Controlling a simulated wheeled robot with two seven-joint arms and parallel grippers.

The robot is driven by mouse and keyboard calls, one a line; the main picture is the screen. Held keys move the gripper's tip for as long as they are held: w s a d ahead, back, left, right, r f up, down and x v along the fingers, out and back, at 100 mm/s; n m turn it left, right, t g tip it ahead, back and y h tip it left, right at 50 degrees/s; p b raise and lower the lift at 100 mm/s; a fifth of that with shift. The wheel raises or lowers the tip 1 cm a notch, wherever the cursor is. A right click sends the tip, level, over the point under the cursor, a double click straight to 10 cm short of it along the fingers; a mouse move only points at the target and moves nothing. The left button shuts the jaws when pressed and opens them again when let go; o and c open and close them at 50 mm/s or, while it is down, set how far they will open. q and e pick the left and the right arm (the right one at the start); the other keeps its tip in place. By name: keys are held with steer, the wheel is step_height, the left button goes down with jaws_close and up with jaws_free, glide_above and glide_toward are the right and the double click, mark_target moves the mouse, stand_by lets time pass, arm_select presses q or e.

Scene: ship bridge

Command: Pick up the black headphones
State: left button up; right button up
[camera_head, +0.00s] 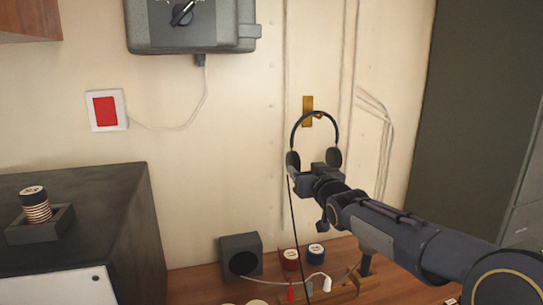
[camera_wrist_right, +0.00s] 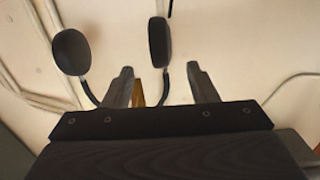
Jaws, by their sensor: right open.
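The black headphones (camera_head: 315,117) hang by their headband from a brass hook (camera_head: 308,104) on the cream wall. A thin black cord runs down from the left ear cup. My right gripper (camera_head: 317,170) is at the height of the ear cups, in front of the headphones, and hides part of the space between them. In the right wrist view, my right gripper (camera_wrist_right: 161,86) is open. One headphone ear cup (camera_wrist_right: 159,46) and its arm show between the fingers; the other cup is outside, beyond the left finger. I cannot tell whether anything touches. My left gripper is not in view.
A dark cabinet (camera_head: 80,200) is at left. A grey wall box (camera_head: 188,25) is above. Cables run along the wall.

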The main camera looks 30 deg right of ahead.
mark_target(297, 162)
steer(key=shift+w+a+r+p, duration=0.1)
steer(key=shift+w+r+p, duration=0.1)
steer(key=shift+w, duration=0.25)
steer(key=shift+w+r+p, duration=0.1)
steer(key=shift+w+r, duration=0.05)
steer(key=shift+w, duration=0.3)
steer(key=p+x, duration=0.1)
steer(key=x, duration=0.1)
steer(key=p+x, duration=0.1)
steer(key=x, duration=0.1)
steer(key=p+x, duration=0.1)
steer(key=x, duration=0.1)
steer(key=shift+w+d+f, duration=0.1)
steer(key=shift+d, duration=0.2)
steer(key=shift+w+d+f, duration=0.1)
steer(key=shift+w, duration=0.1)
steer(key=c, duration=0.8)
steer(key=shift+c, duration=0.6)
